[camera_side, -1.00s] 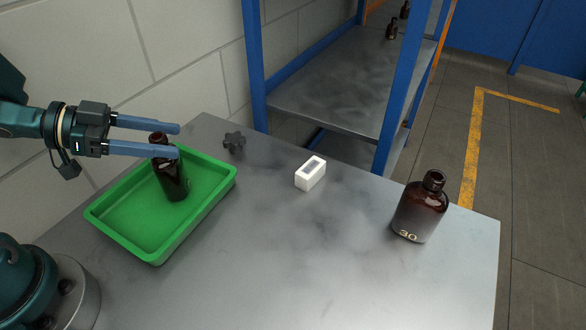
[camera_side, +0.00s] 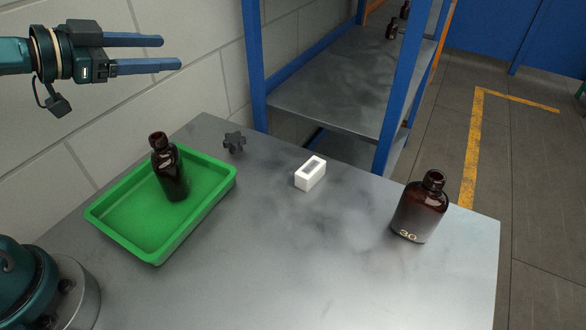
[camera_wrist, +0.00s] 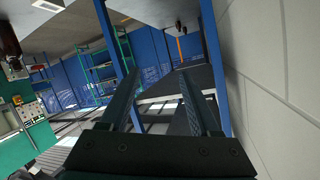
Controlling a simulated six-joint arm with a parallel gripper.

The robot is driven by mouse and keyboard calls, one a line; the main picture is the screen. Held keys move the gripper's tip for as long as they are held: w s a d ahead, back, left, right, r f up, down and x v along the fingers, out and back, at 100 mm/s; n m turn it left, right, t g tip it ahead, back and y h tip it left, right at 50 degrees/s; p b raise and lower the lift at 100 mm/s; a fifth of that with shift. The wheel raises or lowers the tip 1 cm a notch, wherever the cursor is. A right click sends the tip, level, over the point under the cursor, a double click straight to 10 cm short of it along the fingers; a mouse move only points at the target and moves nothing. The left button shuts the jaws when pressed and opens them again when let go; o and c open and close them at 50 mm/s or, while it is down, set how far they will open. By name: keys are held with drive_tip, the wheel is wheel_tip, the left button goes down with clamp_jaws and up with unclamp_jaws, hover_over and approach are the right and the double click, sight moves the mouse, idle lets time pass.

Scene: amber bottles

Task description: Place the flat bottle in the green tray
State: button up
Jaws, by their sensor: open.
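A slim dark amber bottle (camera_side: 170,170) stands upright in the green tray (camera_side: 128,243), toward its far side. A wider, flat-looking amber bottle (camera_side: 420,208) marked 30 stands upright on the table at the right. My gripper (camera_side: 171,53) is open and empty, raised above and behind the tray, clear of both bottles. In the wrist view its two fingers (camera_wrist: 158,85) are spread apart with nothing between them.
A small white block (camera_side: 310,173) with a dark top recess and a dark knob (camera_side: 234,142) lie on the grey table (camera_side: 300,265). A blue-framed shelf (camera_side: 330,100) stands behind the table. The front middle of the table is clear.

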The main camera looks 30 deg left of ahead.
drive_tip(key=s+a+r+n+g+y, duration=0.1)
drive_tip(key=s+a+n+g+y, duration=0.1)
drive_tip(key=s+n+y, duration=0.4)
drive_tip(key=s+d+f+g+h, duration=0.2)
drive_tip(key=s+d+f+g, duration=0.4)
drive_tip(key=s+d, duration=0.3)
drive_tip(key=s, duration=0.2)
drive_tip(key=shift+s+d+f+n+h, duration=0.15)
drive_tip(key=shift+s+d+n+h, duration=0.2)
drive_tip(key=shift+s+n+h, duration=0.05)
